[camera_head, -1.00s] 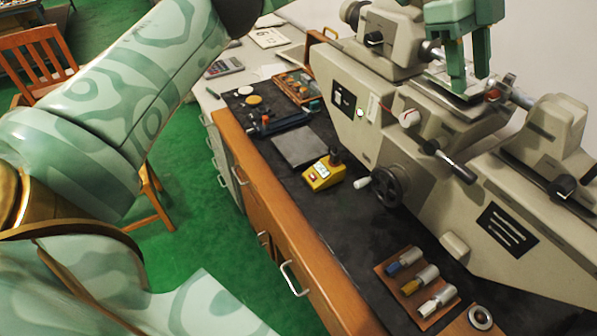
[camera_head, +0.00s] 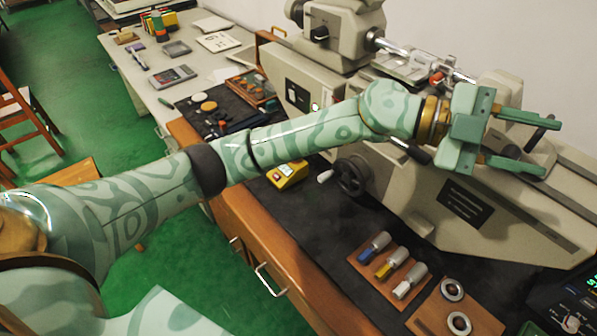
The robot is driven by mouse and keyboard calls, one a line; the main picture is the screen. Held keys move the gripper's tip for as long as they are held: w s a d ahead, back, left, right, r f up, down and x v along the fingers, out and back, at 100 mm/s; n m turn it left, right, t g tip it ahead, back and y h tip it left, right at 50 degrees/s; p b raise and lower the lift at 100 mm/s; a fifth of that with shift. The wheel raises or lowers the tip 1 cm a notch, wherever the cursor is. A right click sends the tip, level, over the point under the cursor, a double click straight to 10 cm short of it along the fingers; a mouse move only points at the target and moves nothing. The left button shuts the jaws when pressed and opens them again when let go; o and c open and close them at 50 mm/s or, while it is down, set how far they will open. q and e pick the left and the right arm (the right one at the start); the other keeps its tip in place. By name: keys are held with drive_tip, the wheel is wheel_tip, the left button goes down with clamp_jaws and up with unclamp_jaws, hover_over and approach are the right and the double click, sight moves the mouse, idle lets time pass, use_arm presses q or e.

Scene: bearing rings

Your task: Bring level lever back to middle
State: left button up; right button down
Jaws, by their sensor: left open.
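The grey measuring machine (camera_head: 405,208) stands along the right of the bench. A lever with a dark grip (camera_head: 418,155) sticks out of its front, partly hidden behind my left forearm. Another dark knobbed handle (camera_head: 541,131) on the right-hand block shows between my left fingers. I cannot tell which of these is the level lever. My left gripper (camera_head: 552,148) is open, its two fingers pointing right, in front of the right-hand block. Nothing is held, and contact with the handle cannot be told. My right gripper is not in view.
A black handwheel (camera_head: 352,176) is on the machine's front. A yellow device (camera_head: 287,174) stands on the dark mat. A wooden tray with several cylinders (camera_head: 388,268) and a board with rings (camera_head: 457,308) lie in front. A dark display unit (camera_head: 572,300) is at lower right.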

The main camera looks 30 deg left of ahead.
use_arm(q)
drive_tip(key=w+a+f+n+t+y, duration=0.2)
drive_tip(key=a+f+n+t+y, duration=0.2)
drive_tip(key=a+n+t+y, duration=0.45)
drive_tip(key=w+a+f+n+t+y, duration=0.2)
drive_tip(key=a+f+n+t+y, duration=0.3)
drive_tip(key=a+n+t, duration=0.55)
drive_tip(key=s+a+f+n+g+y, duration=0.1)
drive_tip(key=s+a+f+g+y, duration=0.3)
drive_tip(key=s+a+f, duration=0.3)
drive_tip(key=s+a+f+n+g+y, duration=0.2)
drive_tip(key=s+a+f+g+y, duration=0.2)
drive_tip(key=s+a+f, duration=0.3)
drive_tip(key=shift+a+f+y, duration=0.45)
drive_tip(key=shift+a+f, duration=0.55)
drive_tip(key=shift+f, duration=1.65)
